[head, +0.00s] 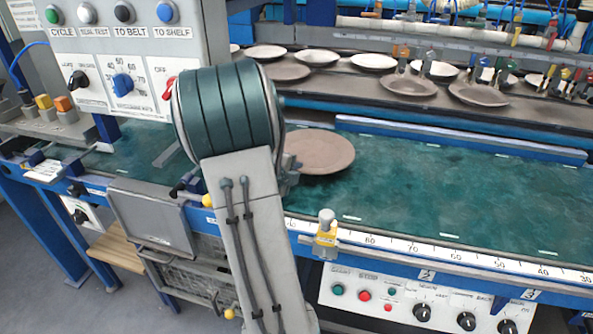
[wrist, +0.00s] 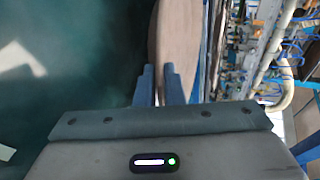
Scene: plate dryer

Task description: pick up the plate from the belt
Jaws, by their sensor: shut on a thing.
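A brownish-pink round plate (head: 322,151) shows just right of my arm in the head view, over the green belt (head: 430,195). In the wrist view the plate (wrist: 178,40) stands up and down the picture, its lower rim between the two blue-grey fingers of my gripper (wrist: 160,85). The gripper is shut on the plate's rim. In the head view my arm hides the fingers and the plate's left edge. I cannot tell whether the plate touches the belt.
A shelf (head: 340,83) behind the belt holds several plates. A control box (head: 115,55) stands at the upper left. The belt to the right is clear.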

